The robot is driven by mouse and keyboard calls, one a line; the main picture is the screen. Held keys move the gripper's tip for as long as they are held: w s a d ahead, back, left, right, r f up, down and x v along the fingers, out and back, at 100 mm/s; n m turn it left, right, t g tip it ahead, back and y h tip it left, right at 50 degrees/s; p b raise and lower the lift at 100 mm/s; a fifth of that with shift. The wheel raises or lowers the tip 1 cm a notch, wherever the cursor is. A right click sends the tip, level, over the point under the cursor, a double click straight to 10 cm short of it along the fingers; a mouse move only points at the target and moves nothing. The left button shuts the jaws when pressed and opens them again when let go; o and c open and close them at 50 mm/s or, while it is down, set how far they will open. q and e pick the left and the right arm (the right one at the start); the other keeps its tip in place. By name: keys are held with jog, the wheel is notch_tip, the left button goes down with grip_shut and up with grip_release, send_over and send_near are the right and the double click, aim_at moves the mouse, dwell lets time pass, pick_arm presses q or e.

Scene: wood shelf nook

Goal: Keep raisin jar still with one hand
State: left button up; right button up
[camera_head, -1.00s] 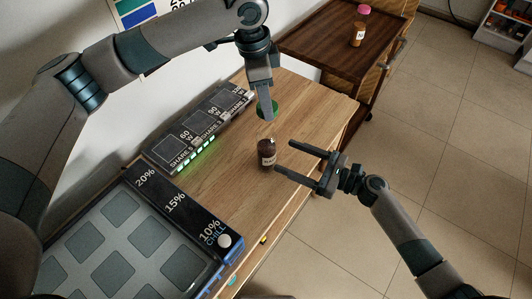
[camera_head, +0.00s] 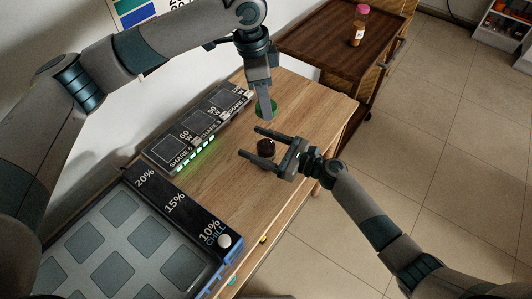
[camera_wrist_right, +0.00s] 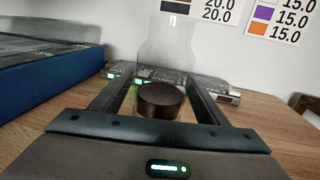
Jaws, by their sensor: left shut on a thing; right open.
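My right gripper (camera_head: 250,141) is open, with one finger on each side of the jar.
A panelled tray (camera_head: 120,245) is at front left. A dark trolley (camera_head: 320,40) holds a pink-lidded jar (camera_head: 357,30).

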jog(key=shift+w+a, duration=0.15)
jog(key=shift+a, duration=0.2)
jog(key=c, duration=1.6)
pick_arm(q)
send_over(266, 129)
jog(key=shift+w+a+f, duration=0.1)
jog(key=shift+f, duration=1.15)
jog(key=shift+a+f, duration=0.1)
jog(key=shift+f, duration=1.1)
jog(key=shift+f, duration=0.1)
jog(key=shift+f, duration=0.8)
jog(key=shift+f, duration=0.6)
